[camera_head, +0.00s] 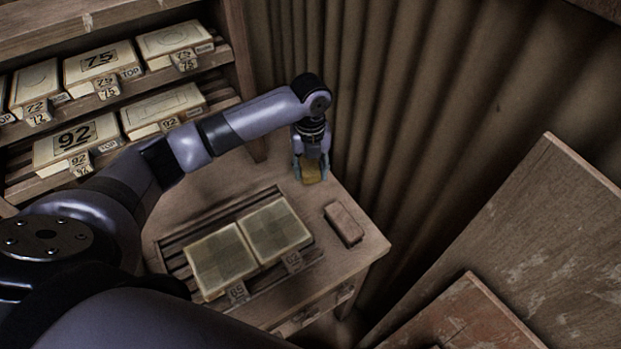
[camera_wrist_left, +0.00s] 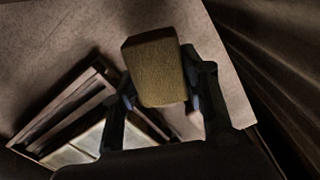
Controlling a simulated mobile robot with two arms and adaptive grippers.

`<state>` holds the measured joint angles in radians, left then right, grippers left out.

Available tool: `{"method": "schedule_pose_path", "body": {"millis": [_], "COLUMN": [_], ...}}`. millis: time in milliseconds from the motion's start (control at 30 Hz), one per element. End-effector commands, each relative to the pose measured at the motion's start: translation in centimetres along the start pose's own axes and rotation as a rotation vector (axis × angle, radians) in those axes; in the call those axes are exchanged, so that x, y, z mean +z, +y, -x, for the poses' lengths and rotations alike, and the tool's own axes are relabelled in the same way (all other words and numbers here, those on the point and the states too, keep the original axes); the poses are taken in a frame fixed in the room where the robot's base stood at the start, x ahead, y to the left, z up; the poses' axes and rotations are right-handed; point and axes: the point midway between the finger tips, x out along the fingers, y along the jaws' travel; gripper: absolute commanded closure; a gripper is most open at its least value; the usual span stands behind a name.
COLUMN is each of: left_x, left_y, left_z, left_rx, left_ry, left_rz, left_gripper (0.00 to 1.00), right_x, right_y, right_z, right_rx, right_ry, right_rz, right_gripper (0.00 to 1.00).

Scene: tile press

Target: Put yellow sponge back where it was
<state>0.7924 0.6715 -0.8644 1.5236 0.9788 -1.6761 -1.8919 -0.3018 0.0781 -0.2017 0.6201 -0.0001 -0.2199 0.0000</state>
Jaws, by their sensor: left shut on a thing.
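The yellow sponge (camera_head: 312,174) is between the fingers of my left gripper (camera_head: 311,168), near the back corner of the wooden table (camera_head: 350,265). In the left wrist view the sponge (camera_wrist_left: 157,70) shows as a dull yellow block, with a finger of the left gripper (camera_wrist_left: 160,103) on each side. The gripper is shut on it. The table top lies beneath it; I cannot tell whether the sponge touches the wood. My right gripper is in neither view.
A brown block (camera_head: 344,223) lies at the table's right side. Shelves with numbered boxes (camera_head: 75,139) stand at left. A corrugated wall (camera_head: 400,100) rises behind, and boards (camera_head: 530,240) lean at right.

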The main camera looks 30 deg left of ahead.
Motion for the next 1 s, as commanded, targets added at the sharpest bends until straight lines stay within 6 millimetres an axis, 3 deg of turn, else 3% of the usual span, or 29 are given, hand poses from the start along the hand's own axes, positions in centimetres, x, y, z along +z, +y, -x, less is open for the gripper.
{"method": "schedule_pose_path", "body": {"millis": [400, 800, 833, 1000], "left_x": [0.0, 0.0, 0.0, 0.0], "left_y": [0.0, 0.0, 0.0, 0.0], "left_z": [-4.8, -5.4, -5.4, -5.3], "left_rx": [0.001, 0.0, 0.0, 0.0], "left_ry": [0.001, 0.0, -0.001, 0.0], "left_rz": [0.001, 0.001, 0.001, 0.001], "left_gripper": [0.85, 0.85, 0.59, 0.47], "right_x": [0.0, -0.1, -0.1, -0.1], "right_y": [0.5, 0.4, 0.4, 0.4], "right_z": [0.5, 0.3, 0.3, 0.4], "right_rx": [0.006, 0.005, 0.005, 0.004], "right_ry": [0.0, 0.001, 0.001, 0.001], "right_rz": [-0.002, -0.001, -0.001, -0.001], "right_gripper": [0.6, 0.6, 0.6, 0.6]}}
